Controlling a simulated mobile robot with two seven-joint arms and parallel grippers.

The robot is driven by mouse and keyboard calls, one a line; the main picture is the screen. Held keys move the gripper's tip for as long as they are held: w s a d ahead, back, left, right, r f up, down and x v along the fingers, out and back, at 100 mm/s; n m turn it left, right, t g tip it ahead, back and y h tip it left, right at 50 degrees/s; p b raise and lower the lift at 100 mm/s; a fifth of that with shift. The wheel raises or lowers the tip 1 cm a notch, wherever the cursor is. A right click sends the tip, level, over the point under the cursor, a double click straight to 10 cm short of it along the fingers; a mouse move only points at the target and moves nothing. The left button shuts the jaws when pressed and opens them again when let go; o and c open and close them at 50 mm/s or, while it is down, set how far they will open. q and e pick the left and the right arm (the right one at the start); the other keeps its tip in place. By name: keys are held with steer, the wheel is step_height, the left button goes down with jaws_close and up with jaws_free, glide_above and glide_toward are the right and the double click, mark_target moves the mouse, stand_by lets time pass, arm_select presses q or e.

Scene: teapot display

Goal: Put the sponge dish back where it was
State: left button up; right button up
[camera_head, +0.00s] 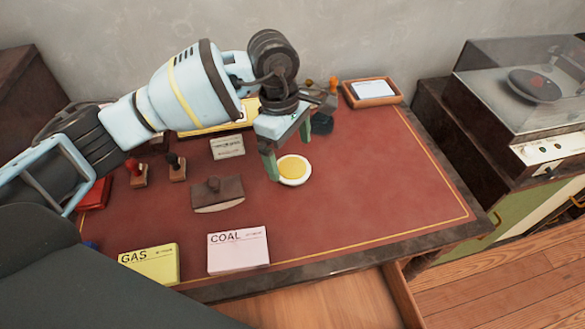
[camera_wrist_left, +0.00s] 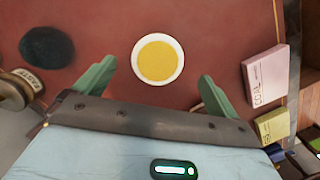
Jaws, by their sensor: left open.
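The sponge dish (camera_head: 294,170) is a small white round dish with a yellow sponge in it. My left gripper (camera_head: 287,158) points down over the desk, open and empty, with green fingers. In the left wrist view the dish (camera_wrist_left: 158,60) lies beyond the fingertips, between their lines. My left gripper (camera_wrist_left: 152,85) shows no contact with it there. My right gripper is not in view.
A pink COAL pad (camera_head: 238,250) and a yellow GAS pad (camera_head: 150,264) lie at the front edge. A blotter (camera_head: 217,194) and stamps (camera_head: 176,167) stand left. A dark round object (camera_head: 321,124) and a wooden tray (camera_head: 372,92) are behind. The desk's right side is clear.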

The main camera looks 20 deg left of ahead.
mark_target(292, 166)
arm_select(q)
step_height(292, 166, down, 5)
steer(key=shift+w+d+r, duration=0.1)
steer(key=shift+d+r, duration=0.05)
steer(key=shift+r, duration=0.05)
steer(key=shift+c, duration=0.5)
steer(key=shift+r, duration=0.1)
steer(key=c, duration=1.2)
steer(key=shift+r, duration=0.5)
steer(key=r, duration=0.2)
steer(key=shift+s+d+r, duration=0.25)
steer(key=shift+s+r, duration=0.05)
steer(key=shift+s, duration=0.1)
steer(key=s+d, duration=0.2)
steer(key=s, duration=0.2)
steer(key=s+d+r, duration=0.1)
steer(key=s+d, duration=0.2)
steer(key=s, duration=0.1)
steer(key=s+d, duration=0.3)
steer(key=s, duration=0.1)
steer(key=shift+s+r, duration=0.15)
steer(key=shift+s, duration=0.25)
